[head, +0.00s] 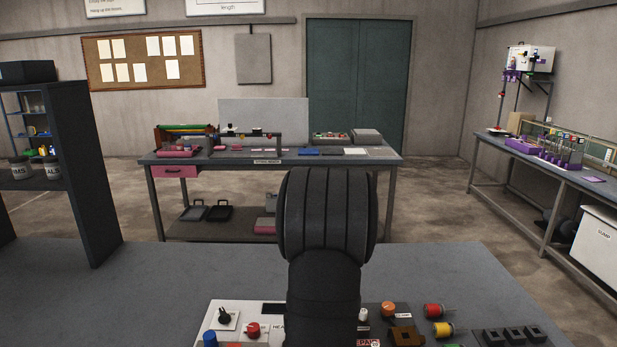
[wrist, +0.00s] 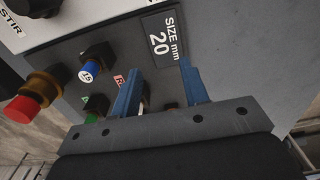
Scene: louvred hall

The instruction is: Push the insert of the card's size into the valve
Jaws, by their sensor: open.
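The size card (wrist: 162,36) reads "SIZE mm 20" and lies on the dark panel in the wrist view. An insert with a blue top marked 15 (wrist: 90,70) stands in a dark holder left of the card. A green-topped piece (wrist: 91,117) is lower left, and a small brownish piece shows between my fingers, partly hidden. My gripper (wrist: 160,76) is open, its two blue fingers near the card's lower edge, with nothing seen held. In the head view my arm hides part of the bench. A brass block (head: 404,336) there may be the valve; I cannot tell.
A red-capped brass fitting (wrist: 32,106) stands at the left in the wrist view. In the head view, red and yellow cylinders (head: 443,329) and several black sockets (head: 513,334) lie right of my arm.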

